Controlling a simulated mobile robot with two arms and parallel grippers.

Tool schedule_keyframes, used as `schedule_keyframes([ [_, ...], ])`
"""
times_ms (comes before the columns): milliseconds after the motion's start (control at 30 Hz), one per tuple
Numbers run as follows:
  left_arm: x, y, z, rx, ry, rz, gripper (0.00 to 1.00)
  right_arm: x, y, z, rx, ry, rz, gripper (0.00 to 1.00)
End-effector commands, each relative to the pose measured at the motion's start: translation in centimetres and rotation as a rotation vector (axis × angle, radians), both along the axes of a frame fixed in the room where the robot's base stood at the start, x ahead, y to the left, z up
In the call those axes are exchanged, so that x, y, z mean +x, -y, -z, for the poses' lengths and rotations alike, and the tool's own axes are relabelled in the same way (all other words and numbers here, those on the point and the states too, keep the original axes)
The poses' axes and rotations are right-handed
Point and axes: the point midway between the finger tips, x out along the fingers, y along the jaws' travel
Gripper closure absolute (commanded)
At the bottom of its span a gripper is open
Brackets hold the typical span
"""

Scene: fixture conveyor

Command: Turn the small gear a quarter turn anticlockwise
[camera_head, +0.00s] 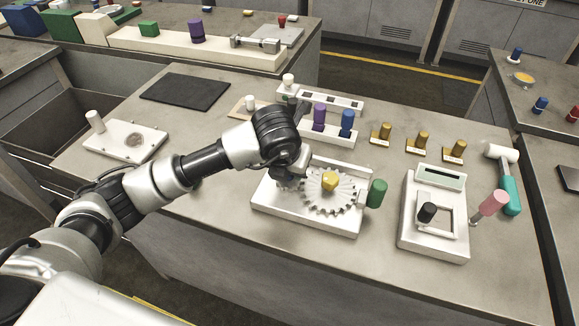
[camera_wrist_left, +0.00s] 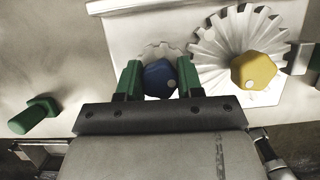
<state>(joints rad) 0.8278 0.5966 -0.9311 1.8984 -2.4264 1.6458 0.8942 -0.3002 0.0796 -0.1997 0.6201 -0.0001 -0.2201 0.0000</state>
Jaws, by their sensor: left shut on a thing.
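The gear fixture (camera_head: 305,222) is a white plate with a raised back edge, near the middle of the bench. The large grey gear (camera_head: 329,190) has a yellow hub (camera_wrist_left: 254,70) with a white dot. The small gear (camera_wrist_left: 160,50) is left of it, mostly hidden by my left gripper in the head view. Its blue knob (camera_wrist_left: 160,78) has a white dot on its right side. My left gripper (camera_wrist_left: 159,75) has green fingers on either side of the blue knob and is shut on it. My right gripper is in neither view.
A green cylinder (camera_head: 376,193) stands at the fixture's right side. Behind are a rack with purple (camera_head: 319,117) and blue (camera_head: 347,123) pegs. A white device (camera_head: 434,243) with a black knob is to the right. A green peg (camera_wrist_left: 35,115) lies left in the wrist view.

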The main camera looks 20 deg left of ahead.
Motion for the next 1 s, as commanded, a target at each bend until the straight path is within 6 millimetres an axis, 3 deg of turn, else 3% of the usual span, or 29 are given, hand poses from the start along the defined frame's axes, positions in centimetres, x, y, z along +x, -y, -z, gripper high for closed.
schedule_keyframes([
  [133, 0.1, 0.0, -0.1, 0.000, 0.002, 0.000, 0.87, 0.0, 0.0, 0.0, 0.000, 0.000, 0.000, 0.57],
  [167, 0.1, 0.0, -0.1, 0.000, 0.002, 0.000, 0.59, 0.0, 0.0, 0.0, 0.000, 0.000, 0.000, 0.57],
  [300, 0.0, 0.0, -0.1, 0.000, 0.001, 0.000, 0.38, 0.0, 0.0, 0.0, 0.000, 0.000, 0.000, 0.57],
  [667, -0.2, 0.0, -0.6, -0.001, 0.003, 0.003, 0.38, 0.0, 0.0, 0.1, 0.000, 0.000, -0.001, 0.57],
  [1000, -2.5, -0.1, -6.5, -0.002, 0.007, 0.003, 0.38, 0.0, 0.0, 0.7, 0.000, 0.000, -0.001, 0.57],
])
